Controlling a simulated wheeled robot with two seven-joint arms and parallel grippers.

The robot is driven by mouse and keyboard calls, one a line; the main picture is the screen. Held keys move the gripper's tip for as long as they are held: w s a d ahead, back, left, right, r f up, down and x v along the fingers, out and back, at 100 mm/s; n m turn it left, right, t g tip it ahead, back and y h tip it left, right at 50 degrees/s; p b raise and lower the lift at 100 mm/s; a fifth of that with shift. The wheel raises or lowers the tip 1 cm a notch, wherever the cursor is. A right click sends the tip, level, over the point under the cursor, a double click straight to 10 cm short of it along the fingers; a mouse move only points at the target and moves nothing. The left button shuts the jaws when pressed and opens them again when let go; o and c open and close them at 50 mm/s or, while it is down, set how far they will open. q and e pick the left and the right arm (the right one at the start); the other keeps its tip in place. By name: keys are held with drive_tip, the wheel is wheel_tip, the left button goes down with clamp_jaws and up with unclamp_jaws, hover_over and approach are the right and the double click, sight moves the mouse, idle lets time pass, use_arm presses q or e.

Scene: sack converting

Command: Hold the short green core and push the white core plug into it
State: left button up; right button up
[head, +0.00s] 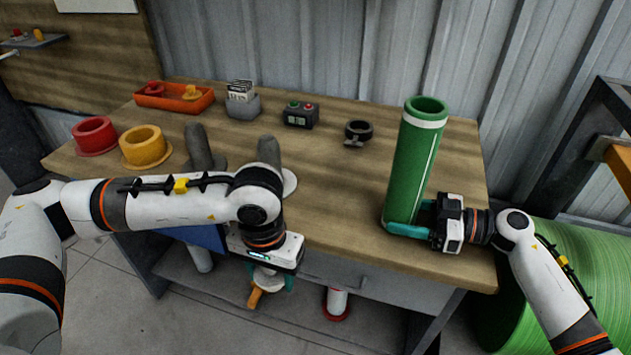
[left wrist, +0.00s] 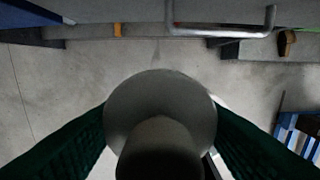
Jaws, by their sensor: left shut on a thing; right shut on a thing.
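The green core (head: 411,165), a tube with a white band near its open top, stands roughly upright at the right front of the table. My right gripper (head: 415,218) is shut on its lower part from the right. I cannot tell whether its base touches the table. My left gripper (head: 270,279) points down in front of the table's front edge, left of the core and apart from it. It is shut on the white core plug (left wrist: 160,100), whose round flange and narrower stub show between the fingers in the left wrist view. In the head view the plug is mostly hidden.
Red (head: 95,135) and yellow (head: 145,146) flanged plugs sit at the table's left. Two grey posts (head: 197,145) (head: 269,152) stand behind my left arm. An orange tray (head: 174,97), button box (head: 301,114) and black ring (head: 358,131) lie behind. The table's middle is clear.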

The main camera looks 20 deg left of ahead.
use_arm(q)
drive_tip(key=w+d+r+n, duration=0.3)
drive_tip(key=d+r, duration=0.7)
drive_tip(key=r, duration=0.1)
drive_tip(key=w+d+r+n, duration=0.3)
drive_tip(key=d+r+n, duration=0.1)
drive_tip(key=d+r, duration=0.55)
drive_tip(key=w+d+r+n, duration=0.3)
drive_tip(key=w+d+r, duration=0.1)
drive_tip(key=d+r, duration=0.65)
drive_tip(key=w+a+r+m, duration=0.4)
drive_tip(key=w+a+m, duration=0.2)
drive_tip(key=a, duration=0.5)
drive_tip(key=shift+w+r+m, duration=0.2)
drive_tip(key=shift+w+m, duration=0.2)
drive_tip(key=shift+w, duration=0.55)
